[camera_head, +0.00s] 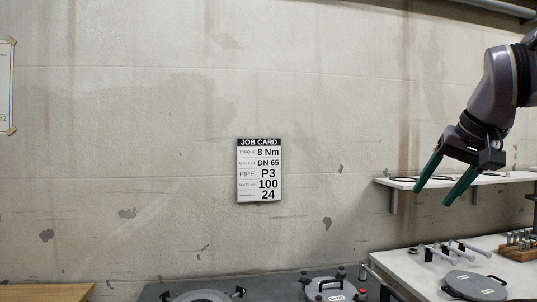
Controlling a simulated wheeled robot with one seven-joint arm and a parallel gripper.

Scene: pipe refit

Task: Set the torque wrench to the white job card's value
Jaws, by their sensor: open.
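The white job card (259,176) hangs on the wall in the middle of the head view. It has a black header and reads torque 8 Nm, gasket DN 65, pipe P3, then 100 and 24 beside labels too small to read. My gripper (431,195) is at the right, pointing down and left. Its two green fingers are apart with nothing between them. I cannot pick out the torque wrench for certain.
A wall shelf (463,181) lies behind my gripper. A white bench (418,272) at lower right holds several grey-handled pieces (452,250), a round grey lid (474,286) and a wooden rack (518,247). A dark bench with round fittings (331,291) runs along the bottom.

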